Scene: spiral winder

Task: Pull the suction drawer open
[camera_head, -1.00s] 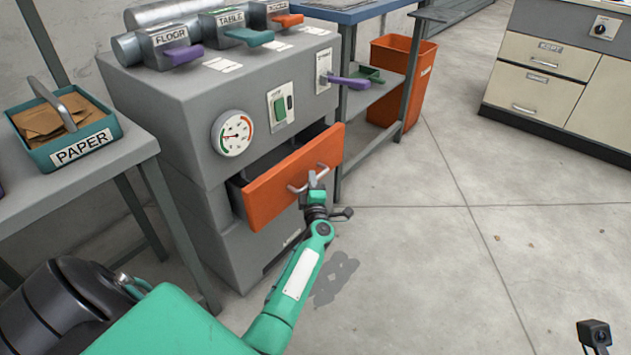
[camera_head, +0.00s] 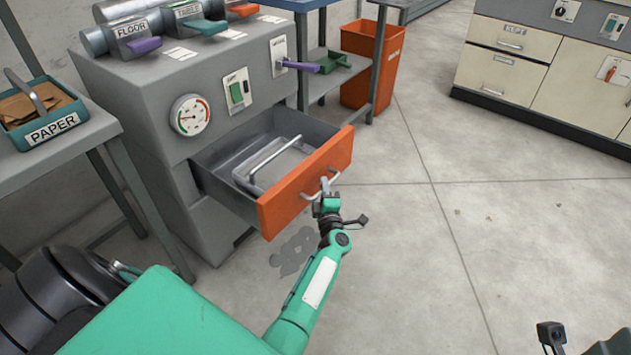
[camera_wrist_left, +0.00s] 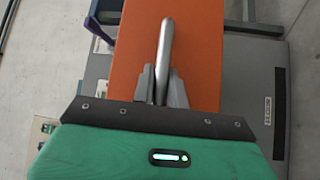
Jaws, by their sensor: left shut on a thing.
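The suction drawer has an orange front (camera_head: 305,185) and a grey inside, and it stands well out of the grey machine (camera_head: 150,110). A pale tray or frame with a raised bar (camera_head: 273,160) lies in it. My left gripper (camera_head: 325,188) is shut on the metal bar handle (camera_head: 333,177) of the drawer front. In the left wrist view the grey fingers (camera_wrist_left: 161,82) close around the handle (camera_wrist_left: 165,50), against the orange front (camera_wrist_left: 205,45). My right gripper does not show clearly; only a dark part is at the lower right edge of the head view.
A table with a teal PAPER box (camera_head: 45,115) stands at the left. An orange bin (camera_head: 372,65) and a shelf are beyond the machine. Cream cabinets (camera_head: 510,60) stand at the upper right.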

